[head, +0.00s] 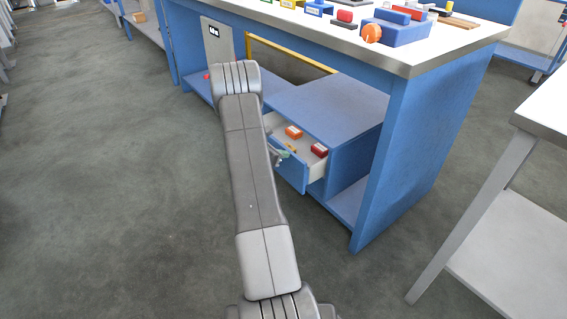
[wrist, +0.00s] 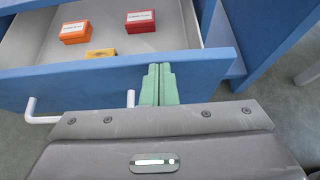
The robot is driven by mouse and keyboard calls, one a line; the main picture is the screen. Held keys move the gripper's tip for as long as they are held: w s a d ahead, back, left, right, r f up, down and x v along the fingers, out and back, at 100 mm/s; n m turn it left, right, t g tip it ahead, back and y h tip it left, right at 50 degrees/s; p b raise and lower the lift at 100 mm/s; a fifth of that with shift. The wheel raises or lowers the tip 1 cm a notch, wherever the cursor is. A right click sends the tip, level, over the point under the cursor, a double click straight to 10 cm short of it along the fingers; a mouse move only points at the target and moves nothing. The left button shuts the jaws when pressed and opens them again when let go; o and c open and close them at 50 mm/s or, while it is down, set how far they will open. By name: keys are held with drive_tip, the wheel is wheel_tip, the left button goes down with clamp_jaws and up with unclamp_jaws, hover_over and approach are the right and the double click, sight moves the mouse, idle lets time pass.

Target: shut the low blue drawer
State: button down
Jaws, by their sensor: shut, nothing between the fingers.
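The low blue drawer (head: 291,174) stands open under the workbench, pulled out of its blue cabinet. In the wrist view its blue front panel (wrist: 75,85) crosses the picture, with a white bar handle (wrist: 41,118) on its outer face. My gripper (wrist: 158,84) is shut and empty, its green fingers together in front of the panel, right of the handle's middle. The fingertips reach about the panel's top edge; I cannot tell whether they touch it. In the head view the fingers show small beside the drawer front, and my arm hides part of the cabinet.
Inside the drawer lie an orange box (wrist: 76,32), a red box (wrist: 140,21) and a yellow box (wrist: 100,54). The workbench top (head: 290,18) above holds several small items. A white table (head: 545,110) stands at the right. The floor at the left is clear.

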drive_tip(key=w+d+b, duration=0.1)
drive_tip(key=w+d, duration=0.6)
drive_tip(key=d, duration=0.2)
drive_tip(key=shift+d+r, duration=0.2)
drive_tip(key=a+f+p+v, duration=0.1)
drive_tip(key=f+p+v, duration=0.1)
drive_tip(key=v, duration=1.1)
drive_tip(key=shift+s+a+p, duration=0.3)
drive_tip(key=shift+s+p, duration=0.05)
drive_tip(key=shift+s, duration=0.2)
